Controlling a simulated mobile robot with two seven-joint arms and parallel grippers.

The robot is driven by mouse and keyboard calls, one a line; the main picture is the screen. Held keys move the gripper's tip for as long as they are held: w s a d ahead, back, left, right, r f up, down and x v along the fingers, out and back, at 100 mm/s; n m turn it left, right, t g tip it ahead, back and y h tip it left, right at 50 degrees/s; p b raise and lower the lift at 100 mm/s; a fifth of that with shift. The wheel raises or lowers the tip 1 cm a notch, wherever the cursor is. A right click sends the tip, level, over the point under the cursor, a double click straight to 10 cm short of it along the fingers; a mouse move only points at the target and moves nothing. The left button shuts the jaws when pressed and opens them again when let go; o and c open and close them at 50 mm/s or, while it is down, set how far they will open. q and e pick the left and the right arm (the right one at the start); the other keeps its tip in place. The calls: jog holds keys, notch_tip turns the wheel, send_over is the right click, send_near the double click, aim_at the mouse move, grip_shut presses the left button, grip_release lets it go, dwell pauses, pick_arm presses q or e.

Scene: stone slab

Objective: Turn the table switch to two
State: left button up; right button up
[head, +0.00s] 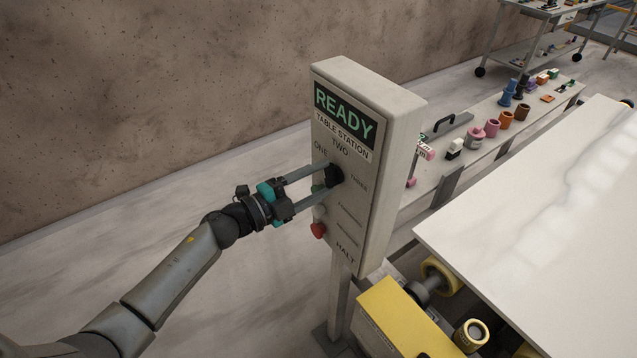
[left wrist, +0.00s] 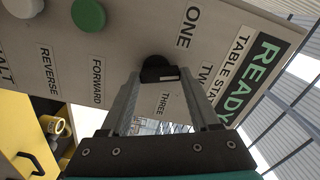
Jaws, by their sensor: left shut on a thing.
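The table switch is a black knob (head: 334,174) on the face of a pale control box (head: 395,120) on a post. The box is headed READY and TABLE STATION, with ONE, TWO and THREE printed around the knob. My left gripper (head: 329,178) reaches in from the left and is shut on the knob. In the left wrist view, the knob (left wrist: 157,66) sits between the ends of the two fingers, with a pale mark on its edge. I cannot tell for sure which number the knob points to. My right gripper is not in view.
Below the knob are a green button (left wrist: 89,14), a pale button (left wrist: 23,7) and a red HALT button (head: 318,230). A white stone slab (head: 550,220) lies at the right, beside yellow machinery (head: 400,320). A bench behind holds several coloured parts.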

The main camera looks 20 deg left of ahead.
pick_arm(q)
jog(key=shift+m+b, duration=0.65)
jog(key=shift+m, duration=1.25)
jog(key=o, duration=1.4)
jog(key=shift+c, duration=0.2)
jog(key=shift+s, duration=0.1)
jog(key=b+v, duration=0.2)
jog(key=v, duration=1.3)
